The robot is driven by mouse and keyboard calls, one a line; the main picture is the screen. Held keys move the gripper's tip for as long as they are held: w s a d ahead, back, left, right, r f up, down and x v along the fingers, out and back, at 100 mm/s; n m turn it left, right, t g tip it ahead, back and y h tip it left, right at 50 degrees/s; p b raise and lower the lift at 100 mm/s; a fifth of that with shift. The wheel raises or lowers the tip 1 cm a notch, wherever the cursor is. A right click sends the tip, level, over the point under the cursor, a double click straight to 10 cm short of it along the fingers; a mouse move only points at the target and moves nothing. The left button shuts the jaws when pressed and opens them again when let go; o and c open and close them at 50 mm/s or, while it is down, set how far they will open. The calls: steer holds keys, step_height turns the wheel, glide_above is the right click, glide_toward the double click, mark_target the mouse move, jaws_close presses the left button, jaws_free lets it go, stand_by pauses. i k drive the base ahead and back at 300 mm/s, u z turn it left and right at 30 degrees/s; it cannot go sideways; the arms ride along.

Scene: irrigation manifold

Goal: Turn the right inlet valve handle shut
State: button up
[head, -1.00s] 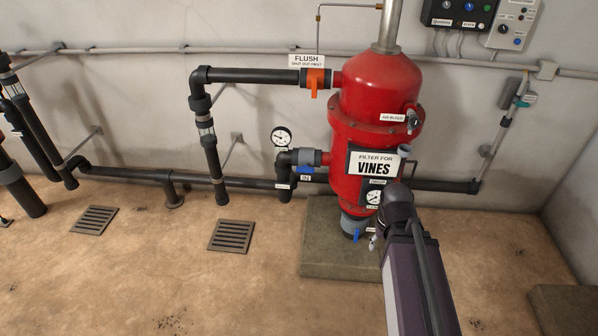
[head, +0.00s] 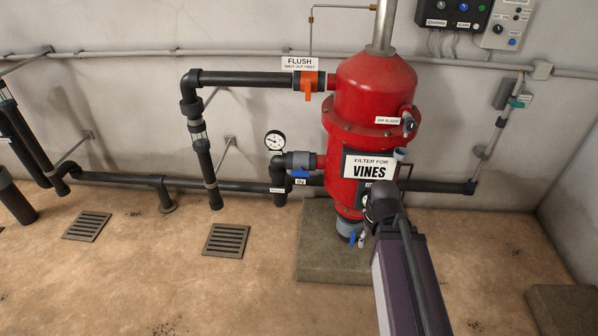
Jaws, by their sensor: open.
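A valve with a blue handle (head: 300,174) sits on the short grey inlet pipe at the left side of the red filter (head: 372,95). Its handle lies roughly along the pipe. A small tag hangs below it, too small to read, so I cannot tell if it is the task's right inlet valve. Another valve with a blue handle (head: 352,238) is under the filter. The flush valve has an orange handle (head: 308,92) pointing down. My arm rises from the lower right in front of the filter's base. My gripper does not show.
A pressure gauge (head: 275,141) stands left of the blue-handled inlet valve. The "VINES" sign (head: 369,168) is on the filter. A concrete plinth (head: 320,262) carries it. Floor drains (head: 226,240) lie left. Black pipes run along the wall; the front floor is clear.

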mark_target(300, 173)
steer(key=i, duration=0.9)
